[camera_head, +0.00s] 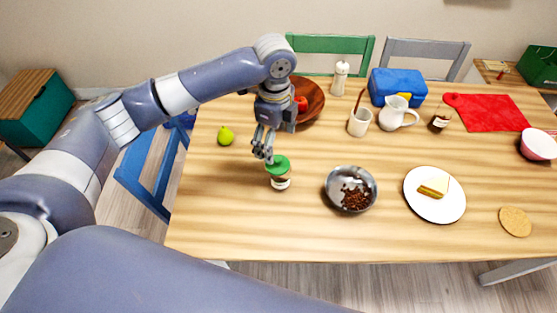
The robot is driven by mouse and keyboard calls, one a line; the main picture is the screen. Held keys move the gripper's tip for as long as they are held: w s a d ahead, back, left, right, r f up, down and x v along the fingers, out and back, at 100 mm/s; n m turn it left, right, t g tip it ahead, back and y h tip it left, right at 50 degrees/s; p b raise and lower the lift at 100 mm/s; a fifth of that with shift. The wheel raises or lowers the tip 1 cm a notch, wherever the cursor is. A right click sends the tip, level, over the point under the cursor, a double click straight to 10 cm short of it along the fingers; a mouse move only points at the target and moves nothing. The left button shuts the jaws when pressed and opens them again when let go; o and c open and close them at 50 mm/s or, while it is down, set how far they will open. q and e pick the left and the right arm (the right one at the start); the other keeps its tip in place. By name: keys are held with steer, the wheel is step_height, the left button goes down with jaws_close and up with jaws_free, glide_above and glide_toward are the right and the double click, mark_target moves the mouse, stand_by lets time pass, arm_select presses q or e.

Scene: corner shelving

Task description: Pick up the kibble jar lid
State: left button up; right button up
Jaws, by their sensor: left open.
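The kibble jar (281,183) stands upright on the wooden table, near the front left. Its green lid (278,165) sits on top of it. My left gripper (263,155) points down just behind and to the left of the lid. It is open, and its fingertips are very close to the lid's left back edge. I cannot tell whether they touch it. My right gripper does not show.
A metal bowl of kibble (351,189) stands right of the jar. A brown wooden bowl (312,104) is behind my gripper. A plate with a sandwich (421,204) is farther right. The table front is clear.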

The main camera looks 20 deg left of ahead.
mark_target(277, 161)
arm_select(q)
step_height(277, 161, down, 3)
steer(key=shift+f, duration=0.15)
steer(key=f+p, duration=0.1)
steer(key=f, duration=0.1)
steer(key=f+p, duration=0.1)
steer(key=f, duration=0.1)
steer(key=shift+w+d+f, duration=0.15)
steer(key=shift+d+f, duration=0.05)
steer(key=shift+f, duration=0.5)
steer(key=c, duration=0.9)
steer(key=shift+c, duration=1.3)
steer(key=shift+s, duration=0.25)
steer(key=shift+c, duration=0.4)
